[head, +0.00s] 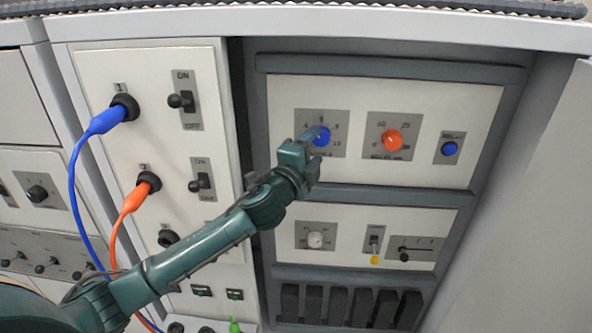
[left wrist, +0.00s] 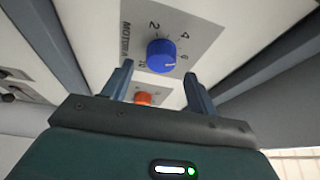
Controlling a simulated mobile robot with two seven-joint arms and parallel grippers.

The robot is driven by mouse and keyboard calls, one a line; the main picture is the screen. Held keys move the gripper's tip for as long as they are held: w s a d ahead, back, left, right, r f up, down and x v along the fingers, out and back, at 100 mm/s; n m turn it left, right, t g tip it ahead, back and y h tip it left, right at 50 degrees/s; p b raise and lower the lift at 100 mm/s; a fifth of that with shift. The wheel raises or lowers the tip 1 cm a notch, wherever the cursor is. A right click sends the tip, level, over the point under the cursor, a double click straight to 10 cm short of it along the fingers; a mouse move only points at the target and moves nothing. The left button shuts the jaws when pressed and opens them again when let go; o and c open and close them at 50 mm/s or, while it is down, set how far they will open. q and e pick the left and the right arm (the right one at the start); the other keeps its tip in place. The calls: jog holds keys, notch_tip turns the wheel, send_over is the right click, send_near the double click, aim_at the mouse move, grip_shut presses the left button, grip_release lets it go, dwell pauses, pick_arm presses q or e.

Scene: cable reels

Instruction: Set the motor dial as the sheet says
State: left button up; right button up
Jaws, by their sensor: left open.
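The blue motor dial (head: 323,137) sits on a grey plate in the upper panel of the cabinet. In the left wrist view the blue dial (left wrist: 161,57) shows a pale pointer mark directed to the right, near the 6. Part of the word MOTOR and some scale numbers show beside it. My left gripper (head: 314,149) is in front of the dial in the head view and partly covers its plate. In the left wrist view its open fingers (left wrist: 157,82) stand apart and empty, with the dial just beyond the tips. I see no sheet in either view. My right gripper is not in view.
An orange dial (head: 392,140) and a blue button (head: 449,148) are right of the motor dial. A white dial (head: 315,240) and a slider (head: 404,256) sit below. Blue (head: 106,120) and orange (head: 134,197) plugs with cables hang on the left panel, near toggle switches (head: 181,101).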

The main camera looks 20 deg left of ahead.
pick_arm(q)
jog(key=s+a+b, duration=0.1)
jog(key=s, duration=0.9)
jog(key=shift+f+b, duration=0.3)
jog(key=shift+b, duration=0.05)
jog(key=shift+w, duration=0.1)
jog(key=s+d+f+n+g+h, duration=0.15)
jog(key=s+f+n, duration=0.25)
jog(key=f, duration=0.6)
jog(key=s+d+f+n+g+y, duration=0.1)
jog(key=s+d+f+n+g, duration=0.2)
jog(key=f, duration=0.7)
jog(key=s+f+n+g, duration=0.4)
jog(key=s+f+n, duration=0.4)
jog(key=s+f, duration=0.5)
jog(key=shift+s+d+f+n, duration=0.4)
jog(key=shift+s, duration=0.75)
jog(key=shift+h, duration=0.25)
